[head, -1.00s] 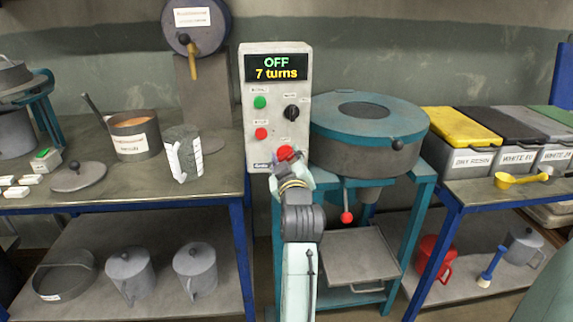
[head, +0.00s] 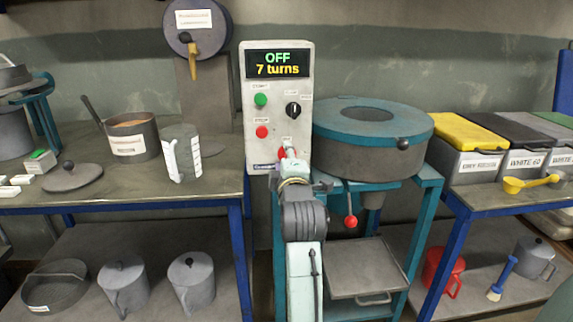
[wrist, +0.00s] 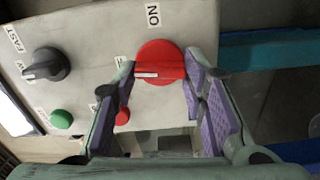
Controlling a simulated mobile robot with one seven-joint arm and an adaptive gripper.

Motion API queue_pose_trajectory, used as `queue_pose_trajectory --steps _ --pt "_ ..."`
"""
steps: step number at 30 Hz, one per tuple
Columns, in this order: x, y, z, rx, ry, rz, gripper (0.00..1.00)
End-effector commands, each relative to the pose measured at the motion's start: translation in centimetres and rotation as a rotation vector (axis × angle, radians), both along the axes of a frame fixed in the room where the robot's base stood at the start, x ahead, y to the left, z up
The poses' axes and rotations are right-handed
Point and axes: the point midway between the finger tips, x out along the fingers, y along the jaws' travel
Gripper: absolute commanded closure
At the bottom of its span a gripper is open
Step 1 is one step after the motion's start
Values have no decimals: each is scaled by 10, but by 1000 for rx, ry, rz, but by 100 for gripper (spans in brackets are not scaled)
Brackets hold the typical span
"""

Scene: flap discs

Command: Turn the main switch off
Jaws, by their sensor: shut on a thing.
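The main switch is a round red knob (wrist: 160,62) low on the grey control box (head: 249,118), with a short white mark on its face. An ON label (wrist: 153,15) sits beside it in the wrist view. The switch also shows in the head view (head: 282,154), mostly hidden by my gripper (head: 292,156). In the wrist view the purple-padded fingers of my gripper (wrist: 160,80) stand on both sides of the knob, shut on it. The box's display (head: 279,64) reads "OFF" and "7 turns".
A green button (head: 261,100), a red button (head: 262,132) and a black selector knob (head: 293,109) sit above the switch. A round teal-and-grey machine (head: 375,130) stands close on the right, with a red-knobbed lever (head: 351,221) below. A bench (head: 215,190) lies left.

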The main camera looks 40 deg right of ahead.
Motion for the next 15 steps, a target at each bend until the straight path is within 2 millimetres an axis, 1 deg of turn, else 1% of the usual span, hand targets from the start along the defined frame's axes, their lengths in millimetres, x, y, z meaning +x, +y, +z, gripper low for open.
queue_pose_trajectory --steps 6,15 --pt "0 0 -2 -81 51 0 89" --pt "0 0 -1 -124 77 0 89"
